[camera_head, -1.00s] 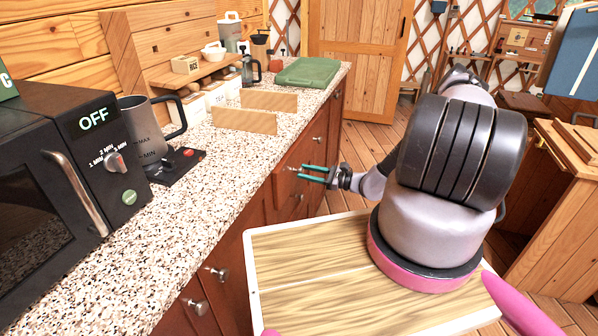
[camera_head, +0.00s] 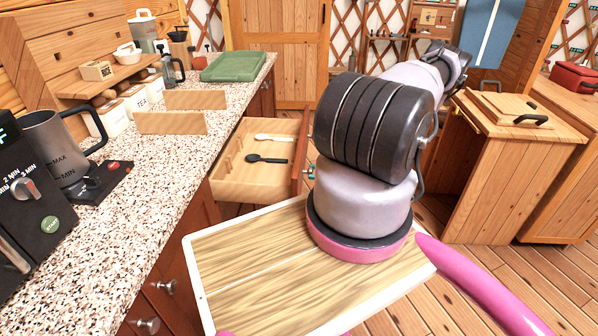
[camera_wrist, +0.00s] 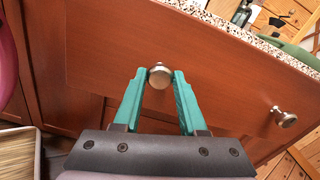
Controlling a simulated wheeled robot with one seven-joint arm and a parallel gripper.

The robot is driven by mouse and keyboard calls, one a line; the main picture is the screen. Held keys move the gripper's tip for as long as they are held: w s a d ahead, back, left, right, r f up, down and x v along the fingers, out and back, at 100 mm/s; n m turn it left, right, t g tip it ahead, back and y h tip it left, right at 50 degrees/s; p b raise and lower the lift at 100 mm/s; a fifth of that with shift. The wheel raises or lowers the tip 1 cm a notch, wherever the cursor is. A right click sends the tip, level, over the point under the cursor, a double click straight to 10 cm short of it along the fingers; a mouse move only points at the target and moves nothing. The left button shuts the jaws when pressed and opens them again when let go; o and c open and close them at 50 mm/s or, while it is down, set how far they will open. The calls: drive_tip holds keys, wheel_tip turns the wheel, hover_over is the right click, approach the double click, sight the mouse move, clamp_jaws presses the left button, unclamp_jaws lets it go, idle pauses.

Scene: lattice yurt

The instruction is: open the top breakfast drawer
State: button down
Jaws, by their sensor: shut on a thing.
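The top drawer (camera_head: 236,188) stands pulled out from under the speckled counter in the head view. Inside it lie a black spoon (camera_head: 266,158) and a pale utensil (camera_head: 275,138). In the wrist view the reddish drawer front (camera_wrist: 150,50) fills the middle, with a round metal knob (camera_wrist: 159,76) on it. My gripper (camera_wrist: 160,80) is shut on that knob, one green fingertip on each side. In the head view my arm hides most of the gripper; only a bit of green shows beside the drawer front.
The counter (camera_head: 170,190) runs along the left, with a kettle (camera_head: 55,150), wooden boards and a green tray (camera_head: 237,66) on it. Another knob (camera_wrist: 284,117) sits to the right in the wrist view. Wooden cabinets stand at right, with open floor between.

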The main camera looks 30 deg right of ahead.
drive_tip(key=shift+v, duration=1.6)
drive_tip(key=shift+c, duration=2.3)
unclamp_jaws()
drive_tip(key=v, duration=1)
drive_tip(key=shift+s+d, duration=0.2)
drive_tip(key=shift+d, duration=0.1)
